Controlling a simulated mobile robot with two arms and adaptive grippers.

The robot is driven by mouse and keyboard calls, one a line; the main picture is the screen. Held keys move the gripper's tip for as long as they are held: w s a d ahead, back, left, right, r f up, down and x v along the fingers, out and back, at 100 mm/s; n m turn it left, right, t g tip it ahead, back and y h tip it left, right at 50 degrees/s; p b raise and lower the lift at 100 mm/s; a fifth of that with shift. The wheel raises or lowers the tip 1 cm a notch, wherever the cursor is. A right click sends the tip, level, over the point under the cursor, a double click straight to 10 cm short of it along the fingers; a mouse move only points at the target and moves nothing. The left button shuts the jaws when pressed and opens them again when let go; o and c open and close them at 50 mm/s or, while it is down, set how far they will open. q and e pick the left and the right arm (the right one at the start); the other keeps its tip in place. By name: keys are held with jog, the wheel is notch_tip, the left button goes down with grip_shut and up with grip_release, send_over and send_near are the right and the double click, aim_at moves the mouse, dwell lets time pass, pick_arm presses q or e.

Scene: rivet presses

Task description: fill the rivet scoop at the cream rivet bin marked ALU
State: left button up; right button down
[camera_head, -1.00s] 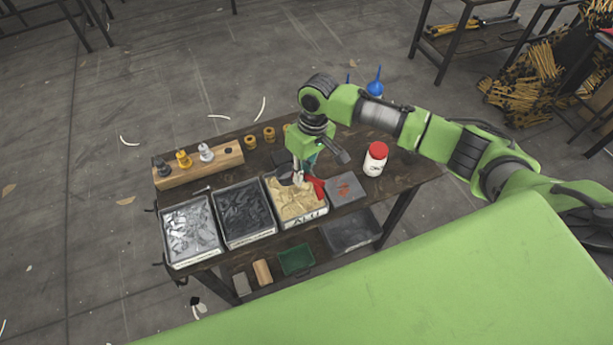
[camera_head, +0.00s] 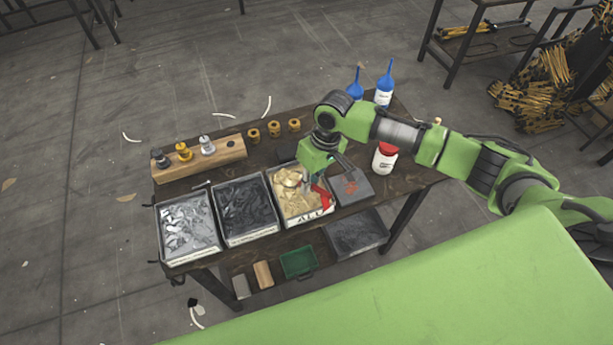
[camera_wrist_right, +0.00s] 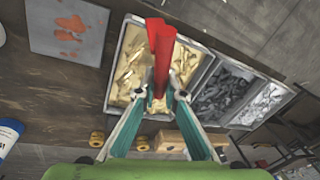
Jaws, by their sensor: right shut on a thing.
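The cream rivet bin marked ALU (camera_head: 308,217) stands at the table's front edge in the head view, filled with pale gold rivets (camera_head: 290,200). My right gripper (camera_head: 312,182) is over the bin's right part, pointing down. It is shut on the red handle of the rivet scoop (camera_head: 322,194). The wrist view shows the red handle (camera_wrist_right: 161,55) rising between the two fingertips (camera_wrist_right: 160,95), with the gold rivets (camera_wrist_right: 131,70) behind it. The scoop's bowl is hard to make out, so its load cannot be told. My left gripper is not in view.
Left of it stand a bin of dark rivets (camera_head: 246,210) and a bin of silvery rivets (camera_head: 188,227). A grey plate with red marks (camera_head: 351,187) lies close on the right. A red-capped white jar (camera_head: 384,160) and blue-topped bottles (camera_head: 384,92) stand behind.

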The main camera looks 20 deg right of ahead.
jog(key=shift+s+d+r+t+y+p, duration=0.15)
jog(key=shift+s+r+t+p, duration=0.15)
jog(key=shift+r+p, duration=0.3)
jog(key=shift+s+d+r+t+y+p, duration=0.15)
jog(key=shift+s+r+t+p, duration=0.15)
jog(key=shift+r+p, duration=0.2)
jog(key=shift+s+r+t+p, duration=0.1)
jog(key=shift+r+t+p, duration=0.2)
jog(key=shift+r+p, duration=0.75)
jog(key=shift+s+d+r+p, duration=0.1)
jog(key=shift+s+r+p, duration=0.1)
jog(key=shift+r+p, duration=0.45)
jog(key=shift+s+d+r+t+y+p, duration=0.1)
jog(key=shift+s+r+t+y+p, duration=0.15)
jog(key=shift+r, duration=0.3)
jog(key=shift+r+t+y+p, duration=0.15)
jog(key=shift+r+t+p, duration=0.2)
jog(key=shift+r, duration=0.3)
